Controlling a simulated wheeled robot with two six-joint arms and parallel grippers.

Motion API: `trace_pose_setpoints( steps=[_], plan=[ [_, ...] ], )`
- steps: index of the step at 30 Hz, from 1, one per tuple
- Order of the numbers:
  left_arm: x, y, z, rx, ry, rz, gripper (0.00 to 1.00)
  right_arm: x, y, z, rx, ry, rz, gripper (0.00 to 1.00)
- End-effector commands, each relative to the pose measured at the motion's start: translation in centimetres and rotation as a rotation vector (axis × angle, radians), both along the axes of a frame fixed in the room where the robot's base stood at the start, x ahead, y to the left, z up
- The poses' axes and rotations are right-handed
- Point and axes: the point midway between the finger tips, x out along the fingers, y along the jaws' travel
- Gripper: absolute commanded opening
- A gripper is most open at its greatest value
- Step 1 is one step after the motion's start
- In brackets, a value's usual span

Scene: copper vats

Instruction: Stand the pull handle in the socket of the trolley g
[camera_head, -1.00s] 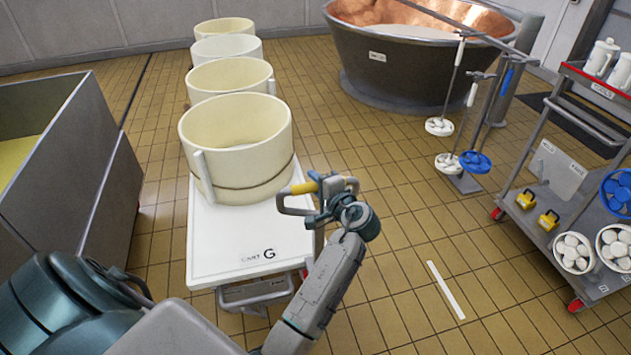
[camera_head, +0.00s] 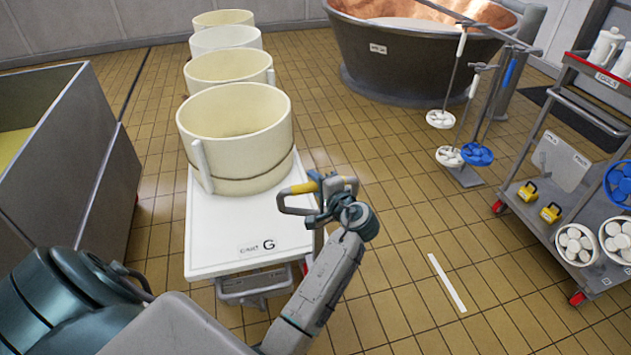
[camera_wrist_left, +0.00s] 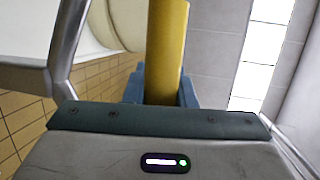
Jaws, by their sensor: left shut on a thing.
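The pull handle (camera_head: 298,203) is a grey metal loop with a yellow grip. My left gripper (camera_head: 322,188) is shut on the yellow grip and holds the handle in the air, beside the right front edge of trolley G in the picture. In the left wrist view the yellow grip (camera_wrist_left: 165,50) stands between blue jaws, with the grey frame (camera_wrist_left: 65,45) at left. Trolley G (camera_head: 225,228) has a white top marked "CART G" and carries a cream tub (camera_head: 235,140). I cannot make out its socket. My right gripper is out of view.
More cream tubs (camera_head: 228,68) stand in a row behind. A grey steel tank (camera_head: 75,170) is close on the left. A tool rack (camera_head: 465,175) and a loaded shelf trolley (camera_head: 570,215) stand right. Tiled floor right of trolley G is clear except for a white strip (camera_head: 447,283).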

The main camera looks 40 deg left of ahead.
Motion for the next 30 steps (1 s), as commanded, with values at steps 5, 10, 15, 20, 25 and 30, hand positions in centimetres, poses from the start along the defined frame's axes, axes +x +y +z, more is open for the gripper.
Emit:
trace_pose_setpoints(
  steps=[5,10,15,20,25,30],
  plan=[
    [0.05,0.04,-0.55,0.004,-0.004,0.000,0.00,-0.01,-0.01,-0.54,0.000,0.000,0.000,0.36],
    [0.06,0.04,-0.62,0.004,-0.004,0.000,0.00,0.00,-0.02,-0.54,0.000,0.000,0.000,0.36],
    [0.06,0.03,-0.60,0.003,-0.003,0.000,0.33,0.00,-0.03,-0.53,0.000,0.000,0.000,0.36],
    [0.04,0.02,-0.70,0.002,-0.002,0.000,0.49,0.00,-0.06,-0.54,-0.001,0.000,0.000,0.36],
    [-0.03,-0.03,-1.08,-0.002,0.003,0.000,0.49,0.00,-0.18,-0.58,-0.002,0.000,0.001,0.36],
    [-0.01,-0.02,-1.00,-0.001,0.003,0.000,0.49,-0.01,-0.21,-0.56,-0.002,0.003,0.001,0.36]
  ],
)
